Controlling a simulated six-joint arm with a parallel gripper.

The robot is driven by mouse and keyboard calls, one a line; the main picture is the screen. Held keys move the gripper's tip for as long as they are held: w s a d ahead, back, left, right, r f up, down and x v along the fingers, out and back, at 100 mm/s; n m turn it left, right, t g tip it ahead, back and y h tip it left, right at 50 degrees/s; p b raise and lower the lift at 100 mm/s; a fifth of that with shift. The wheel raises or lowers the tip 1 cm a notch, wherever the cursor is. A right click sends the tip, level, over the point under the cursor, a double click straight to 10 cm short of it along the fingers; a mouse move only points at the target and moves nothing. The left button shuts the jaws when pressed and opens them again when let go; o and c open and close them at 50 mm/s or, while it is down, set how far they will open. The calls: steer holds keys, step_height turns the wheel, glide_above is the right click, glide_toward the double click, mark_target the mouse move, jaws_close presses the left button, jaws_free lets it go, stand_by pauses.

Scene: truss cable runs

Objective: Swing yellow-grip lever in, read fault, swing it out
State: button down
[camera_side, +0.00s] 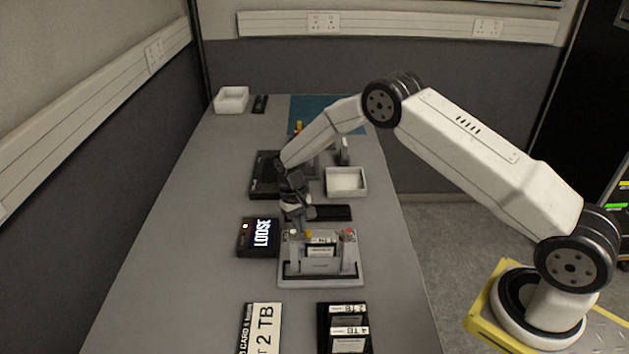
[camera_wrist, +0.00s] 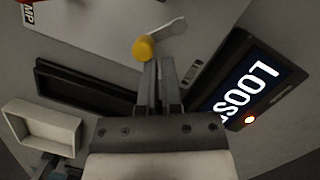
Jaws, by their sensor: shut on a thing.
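The yellow-grip lever (camera_wrist: 143,47) shows at my fingertips in the wrist view, its pale arm reaching right. In the side view its yellow grip (camera_side: 308,234) is at the top left of the grey reader dock (camera_side: 292,270). My gripper (camera_wrist: 157,65) points down over the dock and is shut on the lever's grip; the exact contact is partly hidden. A labelled card (camera_side: 321,250) stands upright in the dock. The black display box (camera_side: 262,236) left of the dock is lit and reads "LOOSE"; it also shows in the wrist view (camera_wrist: 248,95).
Labelled card holders (camera_side: 262,325) and (camera_side: 343,335) lie in front. A white open tray (camera_side: 346,183), a dark bar (camera_side: 330,212) and a black tray (camera_side: 262,175) lie behind the dock. A white bin (camera_side: 231,99) stands far left. The left bench strip is clear.

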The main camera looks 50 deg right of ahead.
steer(key=shift+s+a, duration=0.1)
steer(key=shift+a, duration=0.05)
steer(key=v, duration=1)
steer(key=shift+d, duration=0.25)
stand_by(0.4)
steer(key=s+r+n+t, duration=0.1)
steer(key=s+r, duration=0.3)
steer(key=s, duration=0.8)
steer(key=s+r+n+t, duration=0.1)
steer(key=s+r+t, duration=0.3)
steer(key=s, duration=0.9)
steer(key=shift+s+n+h, duration=0.3)
steer(key=shift+n, duration=0.1)
